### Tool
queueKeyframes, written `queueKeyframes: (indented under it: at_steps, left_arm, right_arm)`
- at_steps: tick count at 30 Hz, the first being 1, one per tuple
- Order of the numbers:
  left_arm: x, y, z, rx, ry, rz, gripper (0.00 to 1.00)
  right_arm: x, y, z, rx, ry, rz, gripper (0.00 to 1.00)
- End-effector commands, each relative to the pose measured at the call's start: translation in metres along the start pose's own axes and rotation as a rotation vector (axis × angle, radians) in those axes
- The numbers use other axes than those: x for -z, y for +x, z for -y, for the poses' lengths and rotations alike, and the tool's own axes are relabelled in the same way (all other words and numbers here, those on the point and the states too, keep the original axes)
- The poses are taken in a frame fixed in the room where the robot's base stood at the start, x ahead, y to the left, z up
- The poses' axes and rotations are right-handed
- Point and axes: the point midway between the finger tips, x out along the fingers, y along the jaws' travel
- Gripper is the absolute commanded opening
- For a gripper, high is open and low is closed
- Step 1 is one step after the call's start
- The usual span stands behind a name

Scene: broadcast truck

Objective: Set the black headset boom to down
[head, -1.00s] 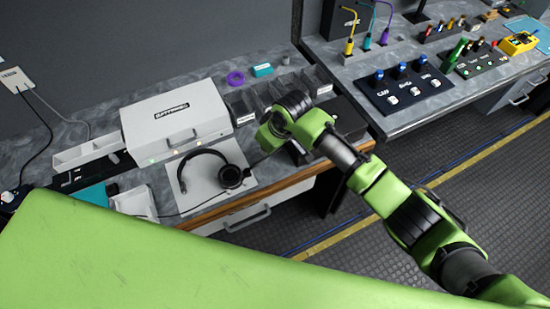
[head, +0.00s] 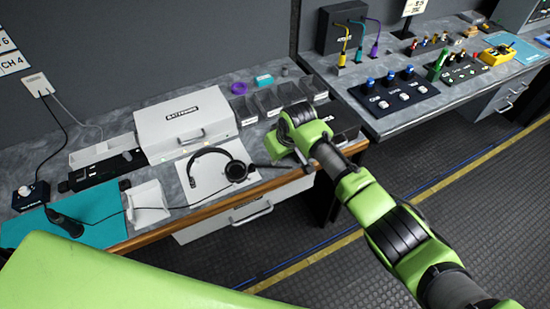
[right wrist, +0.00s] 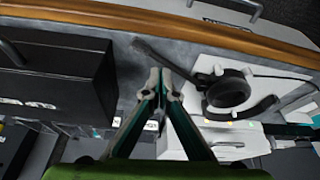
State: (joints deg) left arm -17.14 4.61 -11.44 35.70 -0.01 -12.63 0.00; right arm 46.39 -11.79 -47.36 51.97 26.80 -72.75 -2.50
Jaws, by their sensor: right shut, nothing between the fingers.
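The black headset (head: 213,160) lies on a pale mat (head: 189,190) at the front of the desk. Its ear cup (head: 236,171) is at the right end, and the thin boom runs right from it towards my right gripper (head: 304,160). In the right wrist view the ear cup (right wrist: 229,91) is right of the fingers, and the boom (right wrist: 180,61) reaches left past the fingertips. My right gripper (right wrist: 161,78) is shut and empty beside the boom; I cannot tell whether they touch. My left gripper is not in view.
A white case (head: 186,122) stands behind the headset. Grey bins (head: 268,101) stand to the right, and a black box (right wrist: 55,78) is near the gripper in the right wrist view. The desk's wooden front edge (head: 190,219) runs close by.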

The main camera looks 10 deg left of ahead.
Motion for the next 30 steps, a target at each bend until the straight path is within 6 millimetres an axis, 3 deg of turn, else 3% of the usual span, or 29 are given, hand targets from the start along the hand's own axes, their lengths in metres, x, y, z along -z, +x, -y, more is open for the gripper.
queueKeyframes:
  at_steps: [21, 30]
  left_arm:
    - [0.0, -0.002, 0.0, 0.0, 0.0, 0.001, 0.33]
    - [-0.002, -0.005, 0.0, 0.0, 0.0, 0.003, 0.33]
  right_arm:
    - [0.0, 0.001, 0.001, 0.001, 0.0, 0.001, 0.0]
    - [0.002, 0.001, 0.012, 0.001, 0.0, 0.001, 0.0]
